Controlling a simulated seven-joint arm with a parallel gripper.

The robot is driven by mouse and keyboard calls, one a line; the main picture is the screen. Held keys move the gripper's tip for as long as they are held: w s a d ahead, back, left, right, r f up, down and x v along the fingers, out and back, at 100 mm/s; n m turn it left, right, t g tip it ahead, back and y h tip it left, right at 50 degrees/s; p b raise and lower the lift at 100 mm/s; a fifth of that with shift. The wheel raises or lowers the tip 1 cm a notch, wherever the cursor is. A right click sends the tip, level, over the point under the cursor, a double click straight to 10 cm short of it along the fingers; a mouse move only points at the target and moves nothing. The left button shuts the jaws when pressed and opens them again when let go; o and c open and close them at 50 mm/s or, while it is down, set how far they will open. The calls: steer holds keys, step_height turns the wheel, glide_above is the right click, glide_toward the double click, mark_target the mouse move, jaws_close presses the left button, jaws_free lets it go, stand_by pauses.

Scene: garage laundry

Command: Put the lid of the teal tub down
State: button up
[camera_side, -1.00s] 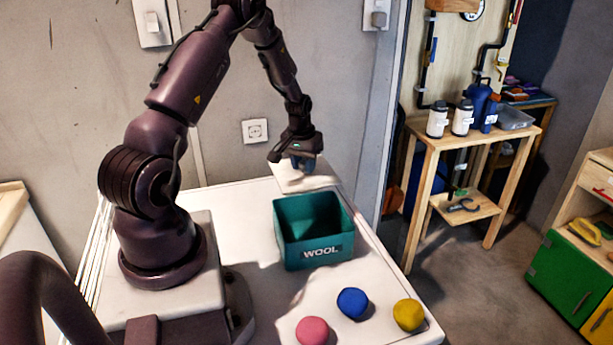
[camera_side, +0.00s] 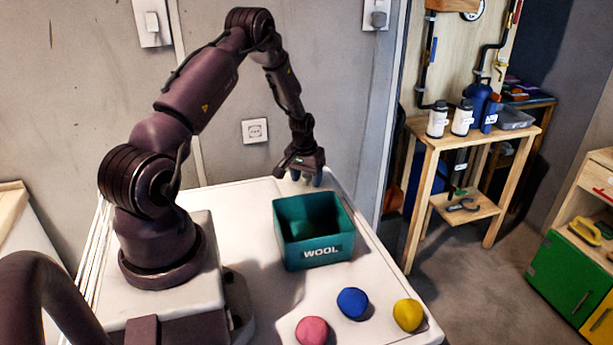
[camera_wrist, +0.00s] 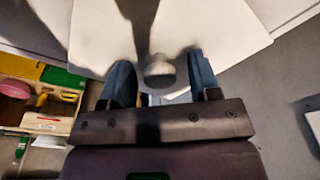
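The teal tub (camera_side: 320,249), labelled WOOL, stands uncovered on the white table, its visible inside dark and empty. My gripper (camera_side: 305,182) points down just behind the tub, low over the table's far corner. In the wrist view, my gripper (camera_wrist: 162,82) has its two blue fingers apart, with a visible gap on both sides of a round grey knob (camera_wrist: 158,68), which appears to be the lid's handle. A pale flat surface surrounds the knob. I cannot tell the lid's outline from the white tabletop.
A pink ball (camera_side: 312,331), a blue ball (camera_side: 352,303) and a yellow ball (camera_side: 408,314) lie on the white table (camera_side: 245,215) in front of the tub. A wall is close behind the table. A wooden workbench (camera_side: 470,140) stands apart at right.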

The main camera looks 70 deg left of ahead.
mark_target(304, 188)
step_height(304, 188, up, 12)
steer(key=s+d, duration=0.1)
steer(key=w+d+r+m+t, duration=0.1)
steer(key=w+d+r+m, duration=0.1)
steer(key=d+r, duration=0.75)
steer(key=s+d+r+m+t, duration=0.1)
steer(key=s+d+r+m, duration=0.15)
steer(key=d+r, duration=0.4)
steer(key=s+d+r+m+t, duration=0.1)
steer(key=s+d+r+m, duration=0.2)
steer(key=d, duration=0.6)
steer(key=s+d+r+m+t+h, duration=0.1)
steer(key=s+d+r, duration=0.1)
steer(key=s+d, duration=0.6)
steer(key=shift+s, duration=0.45)
